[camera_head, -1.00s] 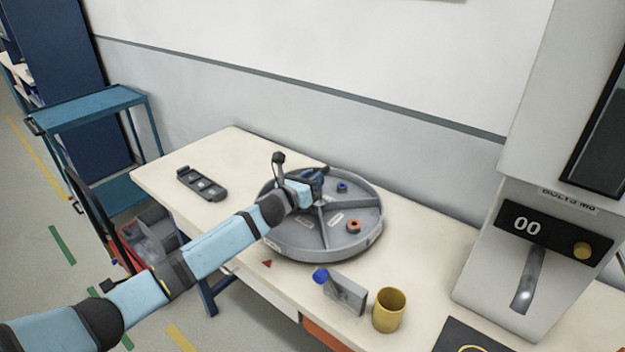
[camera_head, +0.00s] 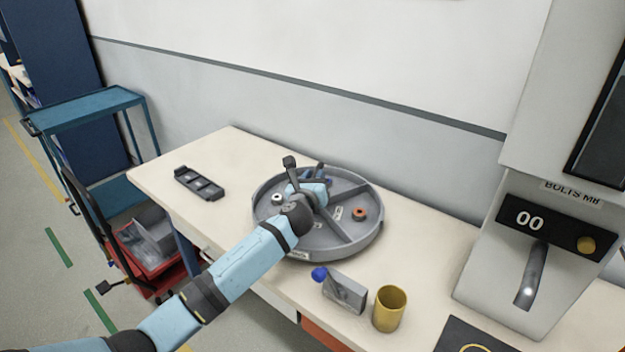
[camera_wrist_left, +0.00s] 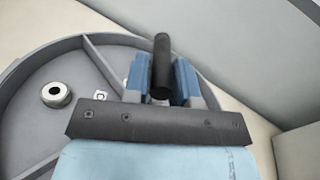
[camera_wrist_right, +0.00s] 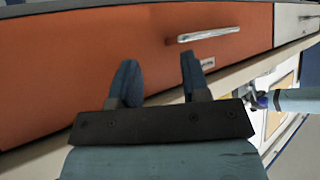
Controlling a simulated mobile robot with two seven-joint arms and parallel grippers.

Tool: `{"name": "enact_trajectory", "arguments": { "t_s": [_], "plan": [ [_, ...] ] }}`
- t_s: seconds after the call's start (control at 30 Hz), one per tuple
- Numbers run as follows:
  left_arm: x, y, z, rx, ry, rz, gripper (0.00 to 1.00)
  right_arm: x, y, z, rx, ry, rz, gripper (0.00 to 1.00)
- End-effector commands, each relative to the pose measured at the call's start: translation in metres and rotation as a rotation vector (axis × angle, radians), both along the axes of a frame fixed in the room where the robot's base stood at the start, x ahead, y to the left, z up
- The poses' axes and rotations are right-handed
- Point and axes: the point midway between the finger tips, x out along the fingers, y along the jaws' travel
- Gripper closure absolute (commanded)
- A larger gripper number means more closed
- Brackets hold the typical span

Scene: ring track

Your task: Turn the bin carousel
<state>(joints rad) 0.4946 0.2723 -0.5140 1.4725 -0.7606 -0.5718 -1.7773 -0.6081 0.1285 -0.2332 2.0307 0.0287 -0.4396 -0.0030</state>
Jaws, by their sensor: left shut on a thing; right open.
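The bin carousel (camera_head: 345,250) is a round grey tray with raised dividers on the cream table. An orange ring (camera_head: 359,214) lies in a right-hand compartment, and a white metal ring (camera_head: 276,199) lies at the left. My left gripper (camera_head: 319,181) is over the carousel's middle. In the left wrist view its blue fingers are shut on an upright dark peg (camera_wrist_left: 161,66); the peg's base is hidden. My arm covers part of the tray's front. My right gripper (camera_wrist_right: 157,80) is open and empty in front of an orange drawer (camera_wrist_right: 90,62).
A grey block with a blue knob (camera_head: 343,292) and a yellow cup (camera_head: 390,308) stand in front of the carousel. A dark tray (camera_head: 200,184) lies at the left. A dispenser reading 00 (camera_head: 530,222) stands at the right.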

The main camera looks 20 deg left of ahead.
Motion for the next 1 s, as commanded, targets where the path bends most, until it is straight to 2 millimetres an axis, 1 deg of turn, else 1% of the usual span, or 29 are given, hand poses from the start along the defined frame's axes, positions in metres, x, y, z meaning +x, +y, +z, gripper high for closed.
{"name": "enact_trajectory", "arguments": {
  "t_s": [0.03,0.6,1.0],
  "plan": [
    [-0.0005,-0.0054,-0.0005,-0.007,0.0,0.016,1.0,0.0,0.0001,-0.0011,0.001,0.001,-0.001,0.57],
    [0.0016,-0.0117,0.0009,-0.007,-0.001,0.274,1.0,-0.0007,0.0005,-0.004,0.001,0.006,-0.001,0.57],
    [0.0024,-0.0133,0.0012,-0.006,-0.001,0.359,1.0,-0.0007,0.0008,-0.0036,0.002,0.005,-0.001,0.57]
  ]
}}
